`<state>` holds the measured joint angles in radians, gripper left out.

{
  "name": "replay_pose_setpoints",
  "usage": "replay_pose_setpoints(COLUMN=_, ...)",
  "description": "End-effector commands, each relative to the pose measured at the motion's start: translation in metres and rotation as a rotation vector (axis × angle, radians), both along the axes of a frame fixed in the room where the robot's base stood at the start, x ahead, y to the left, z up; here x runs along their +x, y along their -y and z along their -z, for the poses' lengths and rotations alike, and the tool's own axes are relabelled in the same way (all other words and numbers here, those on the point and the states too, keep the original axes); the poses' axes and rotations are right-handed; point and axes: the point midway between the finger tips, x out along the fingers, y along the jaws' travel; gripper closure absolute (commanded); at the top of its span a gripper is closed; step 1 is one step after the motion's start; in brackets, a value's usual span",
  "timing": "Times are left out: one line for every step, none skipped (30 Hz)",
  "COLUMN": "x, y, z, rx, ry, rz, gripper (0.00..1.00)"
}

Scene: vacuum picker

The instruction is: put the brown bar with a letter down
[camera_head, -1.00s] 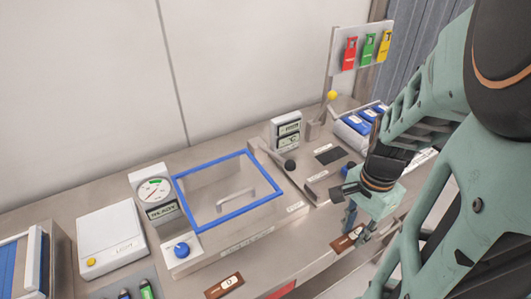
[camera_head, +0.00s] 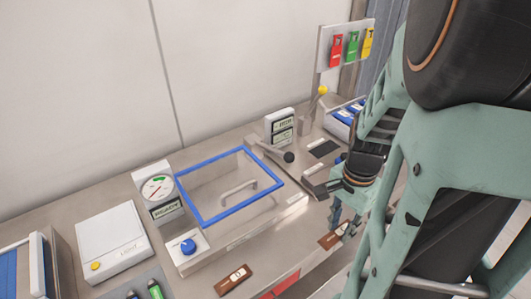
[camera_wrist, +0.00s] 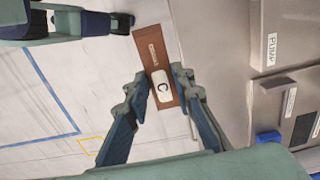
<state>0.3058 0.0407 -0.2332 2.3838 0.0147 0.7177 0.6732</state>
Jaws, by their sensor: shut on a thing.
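My gripper (camera_wrist: 163,84) is shut on a brown bar (camera_wrist: 155,52) with a white label marked C, and the fingers grip it at the label end in the wrist view. In the head view, my gripper (camera_head: 345,222) and the held bar (camera_head: 329,240) are at the front edge of the steel bench, right of the blue-framed lid. Whether the bar touches the bench cannot be told. A second brown bar (camera_head: 233,281) with a white letter label lies at the bench front, further left; its letter is too small to read surely.
The blue-framed lid (camera_head: 205,221), a gauge box (camera_head: 158,190), a blue knob (camera_head: 188,246) and a lever with a black ball (camera_head: 289,157) stand on the bench. Red, green and yellow tags (camera_head: 352,45) hang on a panel behind. Floor shows beyond the bench edge.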

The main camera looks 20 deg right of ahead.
Motion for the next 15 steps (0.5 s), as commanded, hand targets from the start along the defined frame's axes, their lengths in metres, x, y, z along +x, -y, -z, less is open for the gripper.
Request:
replay_pose_setpoints(x=0.013, y=-0.006, z=0.012, rx=0.0, ry=-0.002, rz=-0.007, gripper=1.0)
replay_pose_setpoints(x=0.02, y=-0.009, z=0.015, rx=0.0, ry=-0.002, rz=-0.006, gripper=1.0)
replay_pose_setpoints(x=0.029, y=-0.013, z=0.02, rx=0.0, ry=-0.002, rz=-0.007, gripper=1.0)
replay_pose_setpoints(x=0.036, y=-0.016, z=0.023, rx=0.0, ry=-0.002, rz=-0.008, gripper=1.0)
replay_pose_setpoints(x=0.042, y=-0.019, z=0.026, rx=0.0, ry=-0.002, rz=-0.006, gripper=1.0)
replay_pose_setpoints(x=0.051, y=-0.023, z=0.031, rx=0.0, ry=-0.002, rz=-0.007, gripper=1.0)
replay_pose_setpoints(x=0.054, y=-0.024, z=0.04, rx=0.0, ry=-0.002, rz=-0.004, gripper=1.0)
replay_pose_setpoints(x=0.058, y=-0.026, z=0.046, rx=0.0, ry=-0.002, rz=-0.004, gripper=1.0)
replay_pose_setpoints(x=0.063, y=-0.028, z=0.052, rx=0.0, ry=-0.002, rz=-0.004, gripper=1.0)
replay_pose_setpoints(x=0.066, y=-0.03, z=0.056, rx=0.001, ry=-0.001, rz=-0.003, gripper=1.0)
replay_pose_setpoints(x=0.069, y=-0.031, z=0.06, rx=0.001, ry=-0.001, rz=-0.002, gripper=1.0)
replay_pose_setpoints(x=0.074, y=-0.033, z=0.065, rx=0.001, ry=-0.001, rz=-0.001, gripper=1.0)
replay_pose_setpoints(x=0.076, y=-0.034, z=0.067, rx=0.001, ry=-0.001, rz=-0.002, gripper=1.0)
replay_pose_setpoints(x=0.079, y=-0.035, z=0.069, rx=0.001, ry=0.0, rz=-0.002, gripper=1.0)
replay_pose_setpoints(x=0.081, y=-0.036, z=0.072, rx=0.001, ry=-0.001, rz=-0.002, gripper=1.0)
